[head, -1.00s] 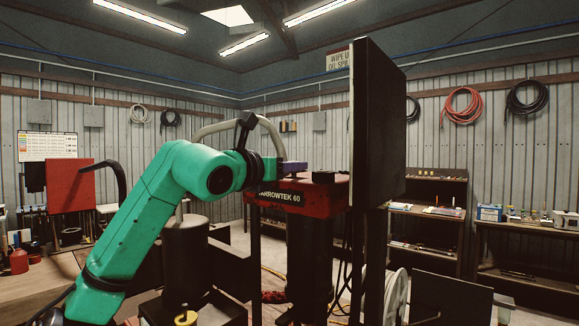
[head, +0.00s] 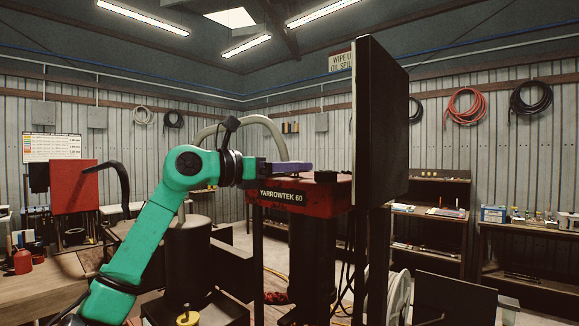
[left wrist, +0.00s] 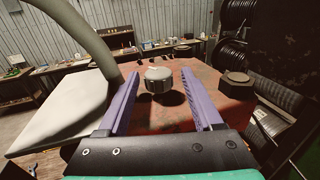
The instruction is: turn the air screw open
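The red crimper labelled YARROWTEK 60 (head: 298,197) stands in the middle of the head view. On its red top in the left wrist view is a round pale-capped knob (left wrist: 159,79), which looks like the air screw. My left gripper (left wrist: 162,88) is open, its two purple fingers apart with the knob between and slightly beyond them, not visibly touching it. In the head view my left gripper (head: 290,167) is level with the crimper's top edge. My right gripper is not in view.
A tall dark panel (head: 381,120) stands at the crimper's right side. A pale curved hose (left wrist: 82,35) arches at the left of the wrist view. Shelves (head: 430,215) line the back wall.

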